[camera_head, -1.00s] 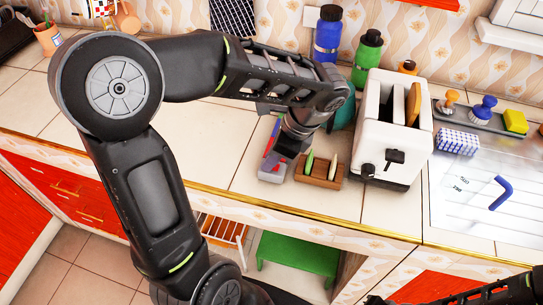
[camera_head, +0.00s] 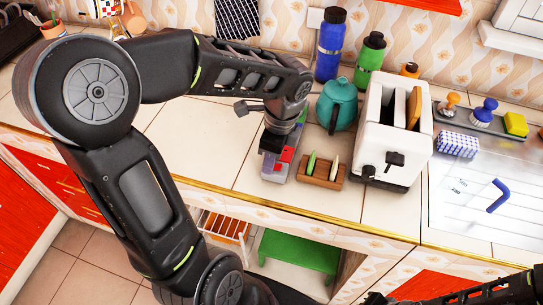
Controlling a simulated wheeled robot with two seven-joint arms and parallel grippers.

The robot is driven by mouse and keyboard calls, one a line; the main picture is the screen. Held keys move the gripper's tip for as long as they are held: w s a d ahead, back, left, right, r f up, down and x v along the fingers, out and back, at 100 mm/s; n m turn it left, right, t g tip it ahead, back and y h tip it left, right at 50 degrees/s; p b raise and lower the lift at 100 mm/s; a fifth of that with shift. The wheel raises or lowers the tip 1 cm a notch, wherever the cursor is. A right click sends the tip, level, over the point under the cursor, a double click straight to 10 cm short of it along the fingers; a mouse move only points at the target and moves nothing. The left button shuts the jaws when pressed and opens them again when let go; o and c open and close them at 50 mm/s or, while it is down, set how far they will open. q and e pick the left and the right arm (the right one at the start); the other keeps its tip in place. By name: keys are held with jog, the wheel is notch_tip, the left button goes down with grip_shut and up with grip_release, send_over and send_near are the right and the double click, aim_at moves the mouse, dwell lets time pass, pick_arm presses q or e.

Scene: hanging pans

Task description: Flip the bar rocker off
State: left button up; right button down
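A grey bar (camera_head: 272,176) lies on the tiled counter, left of a small wooden rack. A bright red part that looks like its rocker (camera_head: 286,155) shows near the middle of the bar. Whether it is on or off is too small to tell. My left gripper (camera_head: 273,143) points down over the bar, close beside the red part. It hides the bar's middle, and I cannot tell whether it touches. Its fingers are dark and small, so their opening is unclear. Part of my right arm shows at the bottom right edge, with no clear fingertips.
The wooden rack (camera_head: 322,173) stands just right of the bar. A teal teapot (camera_head: 338,105) and a white toaster (camera_head: 392,140) stand behind and right. Blue (camera_head: 330,45) and green (camera_head: 369,60) bottles stand by the wall. The counter left of the bar is clear.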

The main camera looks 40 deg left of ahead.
aim_at(276, 166)
pick_arm(q)
jog(key=shift+o, duration=0.6)
notch_tip(276, 166, up, 8)
jog(key=d, duration=0.1)
jog(key=shift+w, duration=0.2)
jog(key=shift+f, duration=0.15)
